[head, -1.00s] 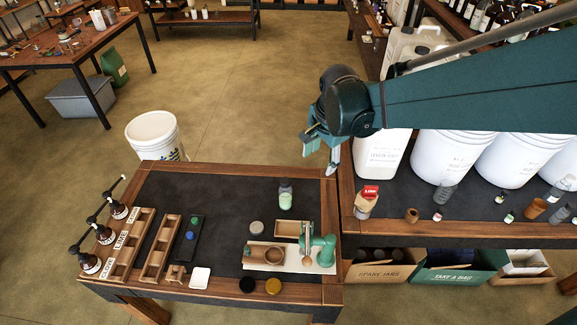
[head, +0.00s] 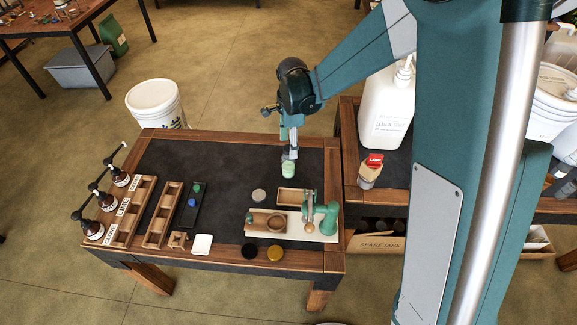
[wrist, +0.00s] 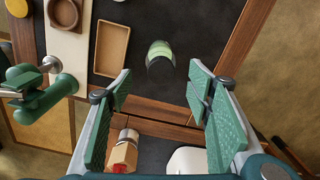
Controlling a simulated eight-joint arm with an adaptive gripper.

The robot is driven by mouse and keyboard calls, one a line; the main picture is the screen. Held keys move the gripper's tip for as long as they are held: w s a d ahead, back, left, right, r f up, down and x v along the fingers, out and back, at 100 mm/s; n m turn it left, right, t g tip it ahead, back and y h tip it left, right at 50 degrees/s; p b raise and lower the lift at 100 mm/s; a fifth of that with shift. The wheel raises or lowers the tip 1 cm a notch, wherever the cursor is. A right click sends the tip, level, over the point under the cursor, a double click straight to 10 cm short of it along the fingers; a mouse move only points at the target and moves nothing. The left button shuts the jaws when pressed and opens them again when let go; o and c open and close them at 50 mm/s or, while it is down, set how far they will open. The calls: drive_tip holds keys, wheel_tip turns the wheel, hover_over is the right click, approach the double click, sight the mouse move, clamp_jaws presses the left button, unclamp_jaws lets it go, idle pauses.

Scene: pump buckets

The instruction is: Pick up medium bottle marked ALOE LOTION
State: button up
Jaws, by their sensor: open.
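A small clear bottle with pale green contents (head: 288,169) stands on the dark top of the near table; any marking on it is too small to read. It also shows in the wrist view (wrist: 160,52), beyond my fingertips and roughly centred between them. My gripper (head: 290,150) points down just above or behind the bottle in the head view, its tips overlapping the bottle's top. In the wrist view my gripper (wrist: 160,80) has its green-padded fingers wide apart with nothing between them. I cannot tell the exact gap to the bottle.
The table's middle is clear.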

sight(288, 162)
drive_tip(key=shift+w+a+f, duration=0.1)
drive_tip(key=shift+a+f, duration=0.35)
drive_tip(key=shift+f, duration=0.3)
drive_tip(key=shift+f, duration=1.3)
drive_tip(key=shift+f+b, duration=0.5)
drive_tip(key=shift+f, duration=2.1)
drive_tip(key=shift+c, duration=0.7)
drive_tip(key=c, duration=0.9)
